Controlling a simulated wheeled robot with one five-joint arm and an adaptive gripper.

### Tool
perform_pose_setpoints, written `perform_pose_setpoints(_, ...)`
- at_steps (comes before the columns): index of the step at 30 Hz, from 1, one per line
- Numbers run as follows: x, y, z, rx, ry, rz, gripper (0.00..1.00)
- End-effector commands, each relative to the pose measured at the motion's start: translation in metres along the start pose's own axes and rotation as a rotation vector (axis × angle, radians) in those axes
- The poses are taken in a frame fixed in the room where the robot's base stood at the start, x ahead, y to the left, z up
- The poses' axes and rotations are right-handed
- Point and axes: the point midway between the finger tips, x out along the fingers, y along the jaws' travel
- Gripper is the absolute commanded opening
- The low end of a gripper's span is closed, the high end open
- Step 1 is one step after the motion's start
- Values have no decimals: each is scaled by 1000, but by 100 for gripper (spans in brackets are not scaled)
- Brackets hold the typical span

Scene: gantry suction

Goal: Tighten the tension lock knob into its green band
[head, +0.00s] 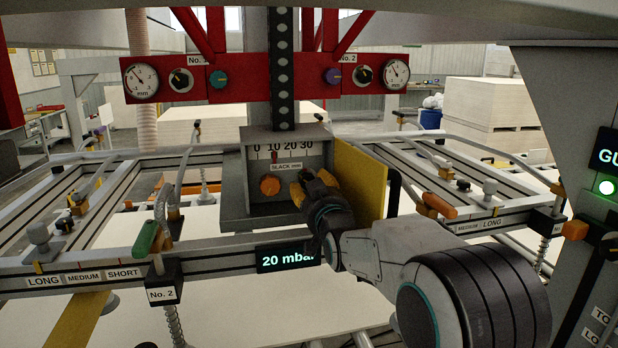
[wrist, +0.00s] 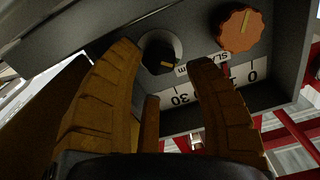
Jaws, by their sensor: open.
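A grey panel box (head: 236,165) holds an orange knob (head: 270,185) with a pale pointer line, which also shows at the upper right in the wrist view (wrist: 238,28). A smaller black knob (wrist: 163,58) with a yellow mark and grey surround is beside it in the wrist view; my gripper hides it in the head view. No label or green band is readable at either knob, so I cannot tell which is the tension lock. My gripper (head: 306,187) is open in front of the panel. In the wrist view its fingers (wrist: 162,58) appear either side of the black knob, without clear contact.
Above the knobs is a 0 to 30 slack scale (head: 288,151) with a red pointer near 10. A yellow plate (head: 371,188) stands close right of my gripper. Below is a 20 mbar display (head: 287,258). Rails with clamps (head: 195,157) spread to both sides.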

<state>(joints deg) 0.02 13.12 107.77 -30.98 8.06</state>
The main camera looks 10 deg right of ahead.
Motion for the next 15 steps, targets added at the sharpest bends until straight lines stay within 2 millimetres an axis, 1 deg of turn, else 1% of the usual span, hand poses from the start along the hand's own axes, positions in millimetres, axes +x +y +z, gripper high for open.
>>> perform_pose_setpoints(1, 7, 0, -2, 0, -2, 0, 49)
perform_pose_setpoints(6, 23, 0, -2, 0, -2, 0, 49)
perform_pose_setpoints(9, 30, 0, -1, 0, -2, 0, 49)
perform_pose_setpoints(15, 36, 0, 0, 0, -2, 0, 49)
